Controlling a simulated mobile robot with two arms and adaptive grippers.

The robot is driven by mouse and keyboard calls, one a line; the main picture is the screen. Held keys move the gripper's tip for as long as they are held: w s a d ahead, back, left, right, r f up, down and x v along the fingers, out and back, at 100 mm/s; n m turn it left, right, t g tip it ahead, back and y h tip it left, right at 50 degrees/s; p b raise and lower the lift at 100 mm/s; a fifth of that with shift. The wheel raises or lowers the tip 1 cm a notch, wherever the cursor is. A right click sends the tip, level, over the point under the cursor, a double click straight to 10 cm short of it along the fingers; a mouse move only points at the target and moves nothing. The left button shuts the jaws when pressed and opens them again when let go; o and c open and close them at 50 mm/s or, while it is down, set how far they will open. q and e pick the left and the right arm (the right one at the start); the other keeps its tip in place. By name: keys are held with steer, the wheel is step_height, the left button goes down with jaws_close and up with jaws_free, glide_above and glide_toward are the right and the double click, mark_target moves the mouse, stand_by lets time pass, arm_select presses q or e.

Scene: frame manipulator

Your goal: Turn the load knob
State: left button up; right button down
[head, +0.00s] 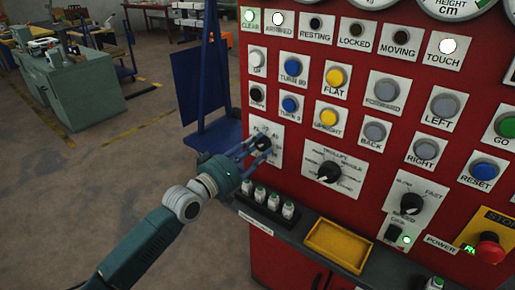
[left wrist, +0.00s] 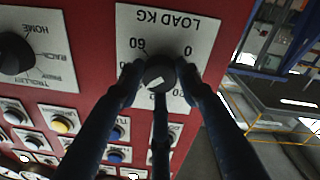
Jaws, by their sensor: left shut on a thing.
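The load knob (left wrist: 158,73) is a small black dial on a white plate marked LOAD KG (left wrist: 185,27), seen upside down in the left wrist view. In the head view the knob (head: 263,143) sits at the lower left of the red panel, partly hidden by my fingers. My left gripper (head: 252,148) reaches it from the left. In the left wrist view the blue fingers of my left gripper (left wrist: 160,80) are shut on the knob from both sides. My right gripper is not in view.
The red panel (head: 300,105) carries several buttons and lamps around the knob. A trolley knob (head: 327,172) is to the right. A red stop button (head: 489,248) is at far right.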

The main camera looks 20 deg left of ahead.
arm_select(q)
steer(key=shift+w+a+r+t, duration=0.15)
steer(key=shift+a+r+t, duration=0.15)
steer(key=shift+r, duration=0.2)
steer(key=o, duration=1.1)
steer(key=shift+o, duration=0.3)
steer(key=shift+f, duration=0.2)
steer(key=shift+f, duration=0.1)
steer(key=shift+s+f, duration=0.1)
steer(key=shift+s, duration=0.35)
steer(key=v, duration=1.1)
steer(key=shift+a+r, duration=0.25)
steer(key=shift+r, duration=0.05)
